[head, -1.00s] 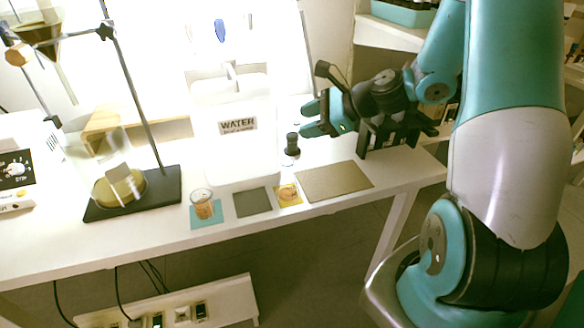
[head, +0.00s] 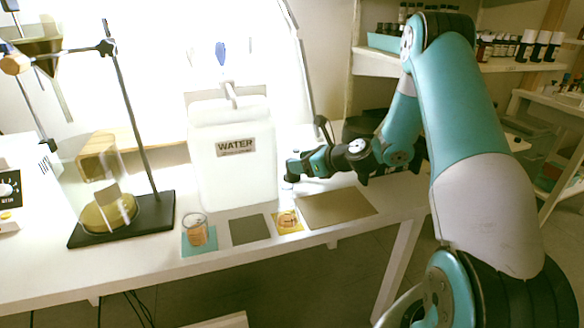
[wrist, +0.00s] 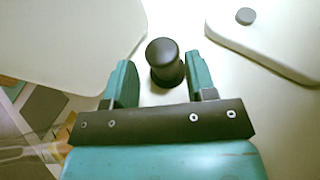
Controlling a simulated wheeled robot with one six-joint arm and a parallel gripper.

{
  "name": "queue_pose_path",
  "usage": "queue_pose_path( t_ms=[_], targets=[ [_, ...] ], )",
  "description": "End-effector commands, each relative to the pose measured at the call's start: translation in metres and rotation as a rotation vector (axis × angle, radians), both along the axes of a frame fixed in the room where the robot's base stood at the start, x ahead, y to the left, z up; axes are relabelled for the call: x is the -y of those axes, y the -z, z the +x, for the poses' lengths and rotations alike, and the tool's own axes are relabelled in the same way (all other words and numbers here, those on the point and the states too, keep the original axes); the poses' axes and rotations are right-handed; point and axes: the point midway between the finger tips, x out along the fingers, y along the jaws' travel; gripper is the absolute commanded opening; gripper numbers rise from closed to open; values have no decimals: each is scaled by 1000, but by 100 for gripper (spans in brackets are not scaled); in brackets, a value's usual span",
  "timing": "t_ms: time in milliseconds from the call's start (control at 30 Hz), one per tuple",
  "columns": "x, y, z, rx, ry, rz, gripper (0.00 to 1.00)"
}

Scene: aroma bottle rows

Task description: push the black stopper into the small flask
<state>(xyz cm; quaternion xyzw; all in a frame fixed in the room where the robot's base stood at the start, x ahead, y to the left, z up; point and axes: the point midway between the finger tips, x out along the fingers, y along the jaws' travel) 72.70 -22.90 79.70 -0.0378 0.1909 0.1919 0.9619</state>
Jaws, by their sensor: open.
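The black stopper (wrist: 163,56) shows in the wrist view with its round knob toward the camera. It stands between the two teal fingers of my gripper (wrist: 160,74), which are open on either side of it, with a gap visible at each side. In the head view my gripper (head: 291,168) is low over the table, just right of the water container, and covers the stopper. The small flask is mostly hidden behind the gripper and stopper, so I cannot tell how deep the stopper sits.
The white water container (head: 234,176) stands close left of my gripper. A clamp stand (head: 137,140) is farther left.

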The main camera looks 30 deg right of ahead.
Motion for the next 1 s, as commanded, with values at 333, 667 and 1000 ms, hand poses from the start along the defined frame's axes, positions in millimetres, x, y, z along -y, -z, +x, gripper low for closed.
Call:
queue_pose_path(
  t_ms=[333,667,1000],
  targets=[
    [-15,11,41,-1,-4,-1,51],
    [-17,14,49,-1,0,-1,51],
    [-17,14,48,-1,0,-1,15]
  ],
)
